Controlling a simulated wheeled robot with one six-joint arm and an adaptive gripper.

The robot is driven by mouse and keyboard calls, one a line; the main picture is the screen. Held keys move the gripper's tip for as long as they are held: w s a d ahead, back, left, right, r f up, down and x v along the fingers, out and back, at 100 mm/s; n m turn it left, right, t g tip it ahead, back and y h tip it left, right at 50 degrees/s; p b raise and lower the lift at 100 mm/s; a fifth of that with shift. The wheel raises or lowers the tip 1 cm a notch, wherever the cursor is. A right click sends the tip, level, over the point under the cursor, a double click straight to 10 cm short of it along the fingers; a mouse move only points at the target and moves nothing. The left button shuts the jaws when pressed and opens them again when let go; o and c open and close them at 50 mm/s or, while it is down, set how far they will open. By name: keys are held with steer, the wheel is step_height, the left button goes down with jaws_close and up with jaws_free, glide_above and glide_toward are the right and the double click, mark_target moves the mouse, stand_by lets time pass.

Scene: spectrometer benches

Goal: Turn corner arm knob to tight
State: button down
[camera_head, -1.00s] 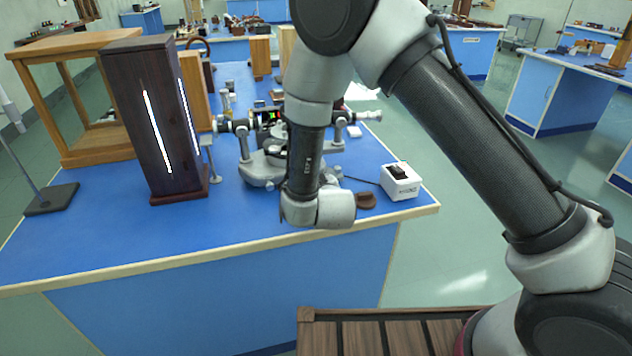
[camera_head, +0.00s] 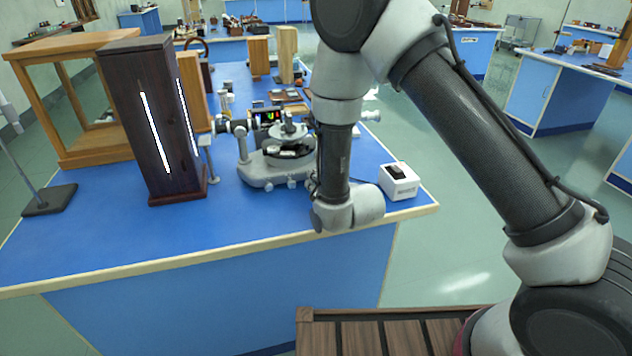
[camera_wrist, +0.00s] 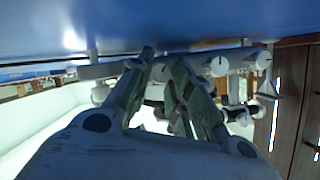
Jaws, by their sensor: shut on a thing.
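The spectrometer (camera_head: 262,172), a grey instrument with a round table on a three-footed base, stands on the blue bench; my arm covers its right side. In the wrist view, a row of pale round knobs runs along its edge: one (camera_wrist: 160,73) lies between my fingertips, with a middle knob (camera_wrist: 218,66) and a right knob (camera_wrist: 263,61), each with a dark mark. My gripper (camera_wrist: 165,66) is shut on the knob between its fingers, which partly hide it. I cannot tell which knob is the corner arm knob or how far it is turned. My gripper is hidden in the head view.
A tall dark wooden lamp housing (camera_head: 140,120) with bright slits stands left of the spectrometer. A white box (camera_head: 398,181) sits at the bench's right corner. A wooden frame (camera_head: 70,100) is at the back left.

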steer(key=shift+m+y, duration=0.3)
steer(key=shift+m, duration=0.1)
stand_by(0.3)
steer(key=c, duration=1.3)
jaws_free()
